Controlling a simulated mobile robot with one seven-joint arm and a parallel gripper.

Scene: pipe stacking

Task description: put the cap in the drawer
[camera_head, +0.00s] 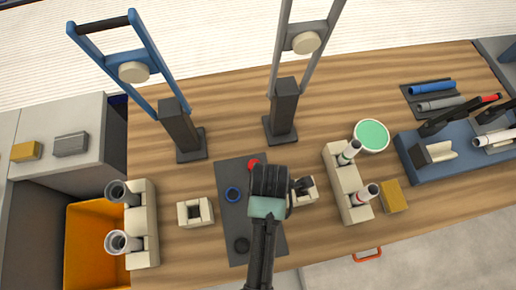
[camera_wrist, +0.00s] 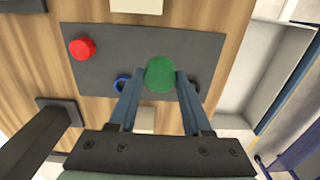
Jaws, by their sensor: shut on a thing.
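A green cap (camera_wrist: 160,74) sits between the two blue fingers of my gripper (camera_wrist: 158,84) in the wrist view, and the fingers are shut on it. In the head view my gripper (camera_head: 268,182) is over the dark mat (camera_head: 234,215), and it hides the cap. A pale open-topped tray, which looks like an open drawer (camera_wrist: 250,82), lies beyond the table edge at the right of the wrist view. It is apart from my gripper. In the head view an orange handle (camera_head: 367,255) shows at the front table edge.
A red cap (camera_head: 254,165), a blue ring (camera_head: 233,194) and a dark round piece (camera_head: 241,245) lie on the mat. Pale blocks (camera_head: 195,212) stand beside it. Two dark posts (camera_head: 182,133) (camera_head: 284,112) rise behind. An orange bin (camera_head: 92,240) is at the left.

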